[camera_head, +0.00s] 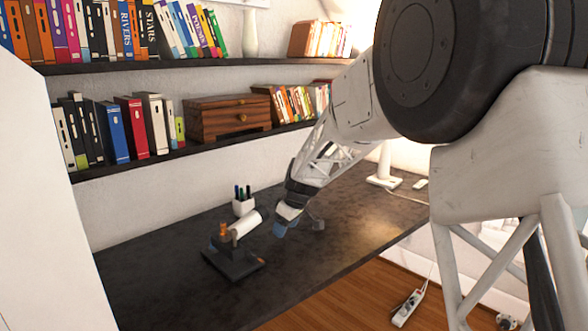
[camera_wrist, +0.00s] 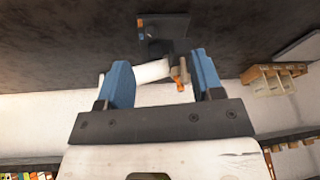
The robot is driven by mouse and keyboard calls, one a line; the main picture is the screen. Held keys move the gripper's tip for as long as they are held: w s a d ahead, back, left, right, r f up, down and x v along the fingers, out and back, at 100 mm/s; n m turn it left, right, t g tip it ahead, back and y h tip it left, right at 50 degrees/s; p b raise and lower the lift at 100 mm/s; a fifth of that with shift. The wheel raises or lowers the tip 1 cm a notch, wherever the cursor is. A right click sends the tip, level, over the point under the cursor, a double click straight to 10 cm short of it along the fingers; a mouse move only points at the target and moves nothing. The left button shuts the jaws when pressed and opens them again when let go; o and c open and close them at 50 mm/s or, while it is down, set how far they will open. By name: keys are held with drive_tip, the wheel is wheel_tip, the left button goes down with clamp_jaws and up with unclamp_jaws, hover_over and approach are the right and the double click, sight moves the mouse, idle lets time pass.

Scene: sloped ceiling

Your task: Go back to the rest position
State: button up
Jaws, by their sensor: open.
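My gripper (camera_head: 283,228) is above the dark desk, with its blue fingertips low and towards the left. In the wrist view my gripper (camera_wrist: 161,60) is open, with its two blue fingers wide apart. A black stand (camera_head: 232,264) with an orange part (camera_head: 223,230) and a white cylinder (camera_head: 247,224) is on the desk just left of my gripper. In the wrist view the white cylinder (camera_wrist: 152,71) and an orange part (camera_wrist: 181,76) appear between the fingers, but no finger is closed on them.
The dark desk (camera_head: 150,280) is clear at its front left. A white pen cup (camera_head: 243,207) stands behind the stand. Two shelves with books run along the wall, the lower one (camera_head: 190,150) also holding a wooden drawer box (camera_head: 228,117). A white lamp (camera_head: 384,178) stands at the back right.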

drive_tip(key=s+d+r+m+h, duration=0.1)
drive_tip(key=s+d+r+m, duration=0.4)
drive_tip(key=s, duration=0.6)
drive_tip(key=s+d+r+m+h, duration=0.1)
drive_tip(key=s+d+r, duration=0.1)
drive_tip(key=s+d, duration=0.65)
drive_tip(key=s+d+r+m, duration=0.2)
drive_tip(key=s+d+r, duration=0.15)
drive_tip(key=s, duration=1.05)
drive_tip(key=s+d+f+m+t+h, duration=0.1)
drive_tip(key=s+d+m, duration=0.3)
drive_tip(key=s, duration=1)
drive_tip(key=shift+s+f, duration=0.25)
drive_tip(key=shift+f, duration=0.45)
drive_tip(key=shift+h, duration=0.3)
